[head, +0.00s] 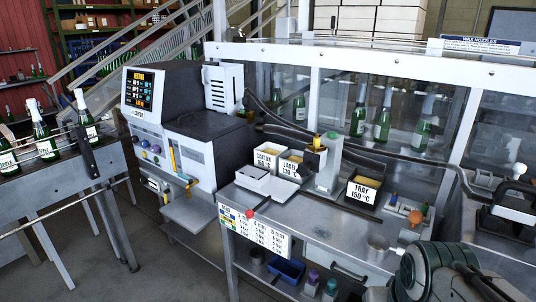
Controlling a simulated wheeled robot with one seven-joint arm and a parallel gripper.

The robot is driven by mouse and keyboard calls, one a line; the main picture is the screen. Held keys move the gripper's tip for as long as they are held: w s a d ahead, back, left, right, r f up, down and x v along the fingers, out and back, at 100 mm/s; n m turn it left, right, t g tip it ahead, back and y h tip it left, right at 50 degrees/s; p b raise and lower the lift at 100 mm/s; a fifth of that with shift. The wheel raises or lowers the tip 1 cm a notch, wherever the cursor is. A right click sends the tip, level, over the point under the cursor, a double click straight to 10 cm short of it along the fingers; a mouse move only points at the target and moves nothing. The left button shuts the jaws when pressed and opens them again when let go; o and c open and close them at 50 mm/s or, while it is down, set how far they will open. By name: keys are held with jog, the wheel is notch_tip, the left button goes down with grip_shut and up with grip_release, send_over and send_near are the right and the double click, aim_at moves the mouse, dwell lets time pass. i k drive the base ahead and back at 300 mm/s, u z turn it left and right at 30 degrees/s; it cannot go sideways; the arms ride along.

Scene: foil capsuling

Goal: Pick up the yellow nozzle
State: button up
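Two small yellow parts show in the head view, and I cannot tell for certain which is the nozzle. My arm shows at the lower right as a large grey-green rounded link, well in front of the bench. My gripper's fingers are not visible.
Clear panels and several bottles (382,122) stand behind. A dark-and-white machine (185,130) is at left. A blue bin (286,270) is below.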

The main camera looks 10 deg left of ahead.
aim_at(316, 142)
jog(key=u, duration=0.55)
jog(key=i, duration=1)
jog(key=u, duration=1.35)
jog(key=i, duration=1.05)
jog(key=z, duration=3.2)
